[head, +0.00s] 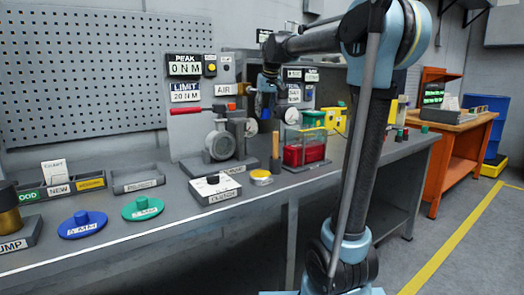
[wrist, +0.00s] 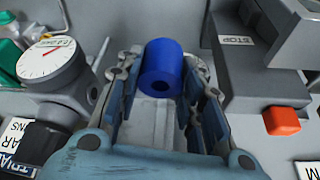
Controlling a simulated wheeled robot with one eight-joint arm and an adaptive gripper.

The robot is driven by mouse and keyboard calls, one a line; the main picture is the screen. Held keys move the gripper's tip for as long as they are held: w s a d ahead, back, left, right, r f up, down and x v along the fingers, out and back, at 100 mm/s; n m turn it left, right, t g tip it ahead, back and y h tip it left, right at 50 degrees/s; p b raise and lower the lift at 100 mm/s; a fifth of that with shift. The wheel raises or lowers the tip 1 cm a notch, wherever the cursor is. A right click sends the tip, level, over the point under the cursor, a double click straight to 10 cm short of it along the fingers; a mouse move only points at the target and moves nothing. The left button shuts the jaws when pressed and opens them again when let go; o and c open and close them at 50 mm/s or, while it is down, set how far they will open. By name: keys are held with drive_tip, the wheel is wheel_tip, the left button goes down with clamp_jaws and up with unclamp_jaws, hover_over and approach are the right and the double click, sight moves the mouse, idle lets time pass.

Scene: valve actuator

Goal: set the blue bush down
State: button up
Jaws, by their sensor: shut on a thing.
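The blue bush (wrist: 160,64) is a short blue cylinder with a hole in its end. In the wrist view it sits between the fingers of my gripper (wrist: 165,85), which is shut on it. In the head view my gripper (head: 266,98) is at the back of the bench, beside the panel with the PEAK and LIMIT displays.
A dial gauge (wrist: 55,65) is close on the left in the wrist view; a grey block with a red button (wrist: 281,121) is on the right. The bench also holds a blue disc (head: 82,225), a green disc (head: 143,208), a labelled grey box (head: 215,189) and a red container (head: 304,153).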

drive_tip(key=x, duration=0.8)
drive_tip(key=s+x, duration=0.1)
drive_tip(key=x, duration=0.4)
drive_tip(key=shift+d+f, duration=0.15)
drive_tip(key=shift+f, duration=2.9)
drive_tip(key=o, duration=1.1)
